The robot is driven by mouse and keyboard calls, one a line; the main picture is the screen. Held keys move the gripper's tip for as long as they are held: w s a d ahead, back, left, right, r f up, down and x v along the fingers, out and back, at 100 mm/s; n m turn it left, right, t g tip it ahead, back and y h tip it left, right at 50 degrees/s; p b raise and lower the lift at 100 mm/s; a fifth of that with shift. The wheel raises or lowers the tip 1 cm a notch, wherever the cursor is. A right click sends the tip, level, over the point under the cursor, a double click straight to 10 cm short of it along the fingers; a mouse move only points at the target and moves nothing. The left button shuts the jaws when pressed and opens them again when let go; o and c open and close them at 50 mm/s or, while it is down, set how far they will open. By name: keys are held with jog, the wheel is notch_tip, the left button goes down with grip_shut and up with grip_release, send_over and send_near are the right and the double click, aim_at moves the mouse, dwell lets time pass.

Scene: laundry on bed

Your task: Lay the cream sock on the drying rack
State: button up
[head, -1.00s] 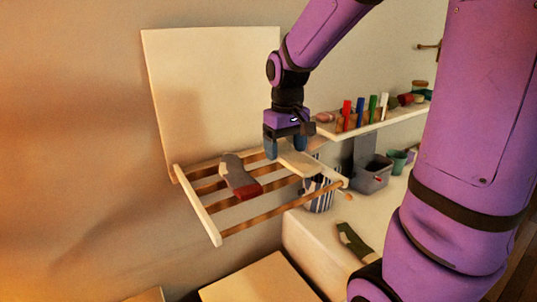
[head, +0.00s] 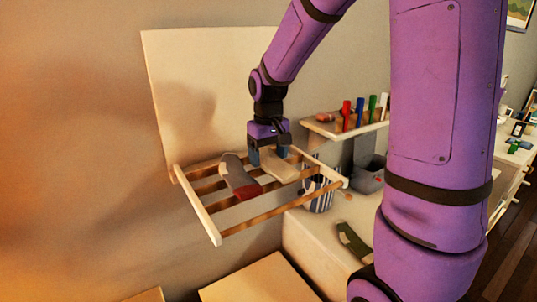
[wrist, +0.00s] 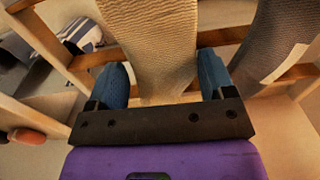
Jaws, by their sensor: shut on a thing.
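The cream sock (head: 280,168) is at the right half of the wooden drying rack (head: 213,233), over its bars. My gripper (head: 268,156) is at the sock's back end, shut on it. In the wrist view the cream sock (wrist: 150,45) runs away from between the blue fingers of my gripper (wrist: 163,82), above the rack's slats. The head view does not show clearly whether the sock touches the bars. A grey sock with a dark red end (head: 238,178) lies on the rack to the left; it also shows in the wrist view (wrist: 272,45).
A shelf (head: 345,130) with coloured pens stands right of the rack. Below are a striped container (head: 318,196), a grey bin (head: 370,172) and a green sock (head: 353,242) on a white surface. The rack's front-left bars are bare.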

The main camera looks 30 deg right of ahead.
aim_at(268, 156)
jog(key=shift+f, duration=0.1)
jog(key=o, duration=0.9)
notch_tip(268, 156, up, 12)
jog(key=shift+s+a+r+t, duration=0.3)
jog(key=shift+s+a+t, duration=0.55)
jog(key=shift+s, duration=2.75)
jog(key=shift+s+a+r+t, duration=0.25)
jog(key=shift+s+a+t, duration=0.6)
jog(key=shift+s, duration=2.8)
jog(key=shift+s+a+r+t, duration=0.3)
jog(key=shift+s+a+t, duration=0.55)
jog(key=shift+s, duration=2.75)
jog(key=shift+d, duration=0.2)
